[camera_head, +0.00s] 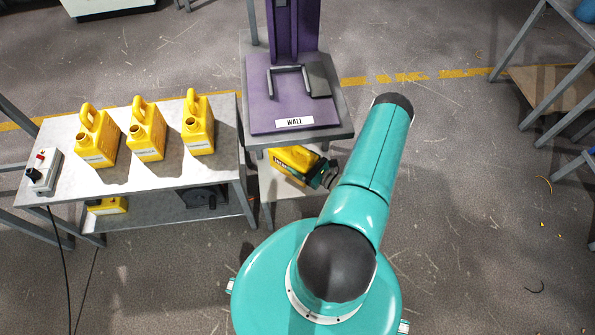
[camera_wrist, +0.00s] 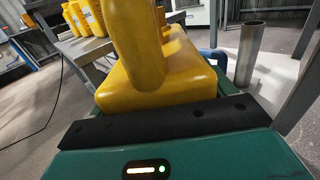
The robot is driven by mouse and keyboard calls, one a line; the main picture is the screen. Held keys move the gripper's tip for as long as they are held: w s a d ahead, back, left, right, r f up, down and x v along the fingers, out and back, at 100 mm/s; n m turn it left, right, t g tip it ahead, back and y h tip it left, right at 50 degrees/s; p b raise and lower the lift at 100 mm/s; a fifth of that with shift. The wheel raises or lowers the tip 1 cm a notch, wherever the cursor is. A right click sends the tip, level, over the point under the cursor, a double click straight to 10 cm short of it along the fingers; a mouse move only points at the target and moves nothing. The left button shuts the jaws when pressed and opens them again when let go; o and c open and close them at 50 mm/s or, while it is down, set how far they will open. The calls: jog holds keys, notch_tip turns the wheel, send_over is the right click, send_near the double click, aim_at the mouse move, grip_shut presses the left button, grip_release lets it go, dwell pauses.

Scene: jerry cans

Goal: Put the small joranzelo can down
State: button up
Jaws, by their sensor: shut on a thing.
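A yellow can (camera_head: 290,165) is at my gripper (camera_head: 325,175), partly under the purple-topped stand. My gripper is shut on it. In the wrist view the same can (camera_wrist: 165,80) fills the middle, its thick handle rising close to the camera, just beyond the dark edge of my gripper (camera_wrist: 165,122). The can looks tilted in the head view. Its label is too small to read, so I cannot confirm the name. I cannot tell whether its base touches the pale lower shelf (camera_head: 285,208).
Three yellow cans (camera_head: 146,132) stand on the grey table (camera_head: 75,182) at left, beside a switch box (camera_head: 42,172). Another yellow object (camera_head: 108,205) lies on its lower shelf. The purple stand (camera_head: 265,110) overhangs the held can. A metal cylinder (camera_wrist: 248,55) stands at right in the wrist view.

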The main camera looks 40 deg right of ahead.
jog(key=shift+s+f, duration=0.15)
jog(key=shift+f, duration=2.95)
jog(key=shift+f, duration=0.1)
jog(key=o, duration=1)
jog(key=shift+c, duration=0.2)
jog(key=shift+s+d, duration=0.1)
jog(key=shift+s, duration=0.1)
jog(key=s+d, duration=0.2)
jog(key=s, duration=0.9)
jog(key=shift+s, duration=0.2)
